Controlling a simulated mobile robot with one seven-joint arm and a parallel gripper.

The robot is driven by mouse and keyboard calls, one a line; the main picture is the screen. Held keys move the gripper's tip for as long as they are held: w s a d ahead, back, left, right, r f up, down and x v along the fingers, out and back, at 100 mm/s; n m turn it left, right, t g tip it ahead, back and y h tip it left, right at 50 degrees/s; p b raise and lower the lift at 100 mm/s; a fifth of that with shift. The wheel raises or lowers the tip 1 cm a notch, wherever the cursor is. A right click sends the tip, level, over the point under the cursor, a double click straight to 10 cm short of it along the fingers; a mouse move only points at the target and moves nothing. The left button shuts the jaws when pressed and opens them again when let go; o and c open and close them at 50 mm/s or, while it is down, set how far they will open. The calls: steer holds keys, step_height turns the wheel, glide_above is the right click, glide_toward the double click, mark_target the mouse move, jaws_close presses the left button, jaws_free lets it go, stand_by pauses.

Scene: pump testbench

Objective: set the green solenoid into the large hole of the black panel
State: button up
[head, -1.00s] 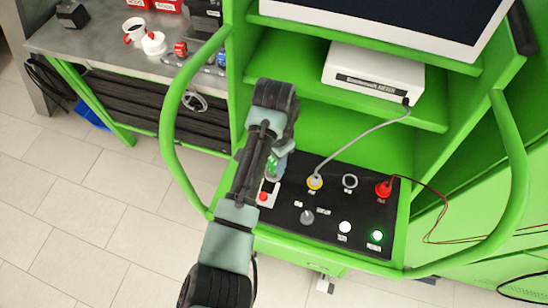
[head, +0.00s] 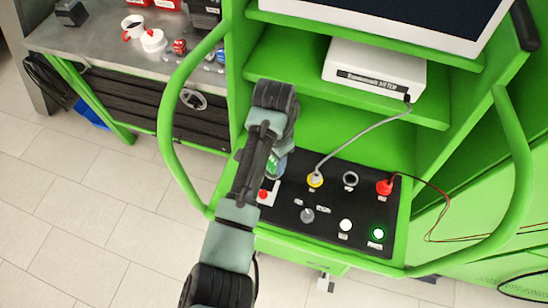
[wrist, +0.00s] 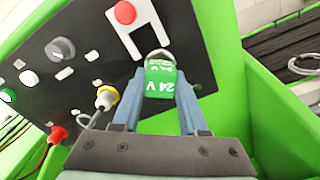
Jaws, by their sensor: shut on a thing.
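My gripper (wrist: 158,105) is shut on the green solenoid (wrist: 160,84), which has "24 V" in white on its side and a silvery end beyond it. In the head view my arm covers most of my gripper, and a bit of the green solenoid (head: 271,171) shows beside it, over the left part of the black panel (head: 326,228). In the wrist view the solenoid's silvery end overlaps the black panel (wrist: 95,20) close to its edge. I cannot tell whether it touches the panel.
A yellow plug (head: 315,180) with a grey cable sits right of my gripper, and a red plug (head: 384,187) farther right. A red button (head: 263,194) on a white plate is close by. A white meter (head: 373,72) stands on the shelf above. Green handrails (head: 166,130) flank the panel.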

steer(key=shift+f+b, duration=0.3)
steer(key=shift+f, duration=0.2)
steer(key=o, duration=1.6)
steer(key=shift+c, duration=0.2)
steer(key=shift+r, duration=0.1)
steer(key=shift+r+p, duration=4)
steer(key=shift+f, duration=0.1)
